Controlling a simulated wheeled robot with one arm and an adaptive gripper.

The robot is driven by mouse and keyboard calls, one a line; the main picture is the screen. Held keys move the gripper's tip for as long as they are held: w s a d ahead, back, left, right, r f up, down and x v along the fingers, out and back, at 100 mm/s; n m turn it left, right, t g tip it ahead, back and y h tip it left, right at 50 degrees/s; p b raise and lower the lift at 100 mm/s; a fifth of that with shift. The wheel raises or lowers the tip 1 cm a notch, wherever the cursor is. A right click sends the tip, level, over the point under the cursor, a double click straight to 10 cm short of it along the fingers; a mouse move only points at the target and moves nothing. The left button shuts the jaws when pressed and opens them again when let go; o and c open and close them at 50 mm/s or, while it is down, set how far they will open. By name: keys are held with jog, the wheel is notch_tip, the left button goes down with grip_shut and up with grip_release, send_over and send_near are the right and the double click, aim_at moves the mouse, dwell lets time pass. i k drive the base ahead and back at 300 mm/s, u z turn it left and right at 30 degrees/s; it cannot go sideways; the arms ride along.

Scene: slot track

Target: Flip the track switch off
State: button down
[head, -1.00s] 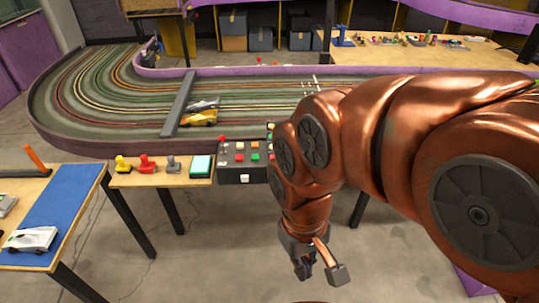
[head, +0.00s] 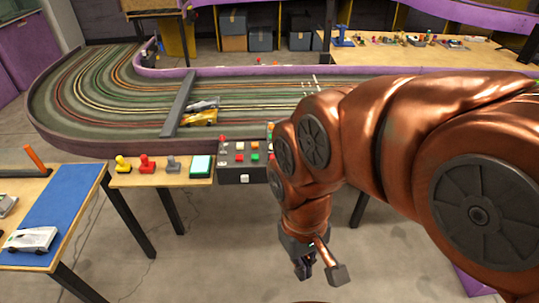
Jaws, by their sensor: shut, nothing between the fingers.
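A dark control box (head: 230,172) with red, green, yellow and white buttons sits at the edge of the track, left of my arm. A white piece (head: 245,179) shows on its front face. My arm covers the right part of the box, and I cannot tell which part is the track switch. My gripper (head: 321,273) hangs below and to the right of the box, over the floor, apart from it. It is shut and empty.
A small wooden table (head: 145,181) holds yellow, red and grey controllers and a teal-screened device (head: 201,166). Toy cars (head: 200,117) stand on the track (head: 95,95) by a dark bar. A blue mat (head: 62,215) with a white car lies at left. Floor between is clear.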

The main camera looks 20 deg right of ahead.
aim_at(221, 138)
jog(key=u, duration=1.85)
jog(key=i, duration=0.9)
